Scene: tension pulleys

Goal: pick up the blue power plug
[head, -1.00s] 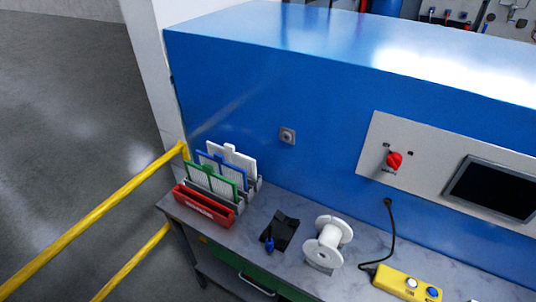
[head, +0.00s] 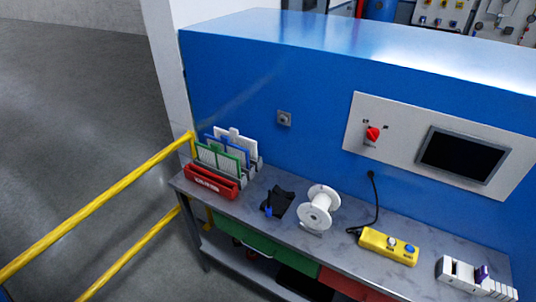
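A small blue object (head: 268,211), which looks like the blue power plug, sits at the front end of a black holder (head: 281,203) on the grey workbench. It is too small to tell how it is seated there. A grey square socket (head: 284,118) is on the blue wall panel above and behind it. Neither of my grippers shows in the head view.
A white spool (head: 319,207) stands right of the black holder. A yellow button box (head: 388,246) with a black cable lies further right. Filters in a rack and a red bin (head: 211,181) stand left. A yellow railing (head: 95,207) runs along the left.

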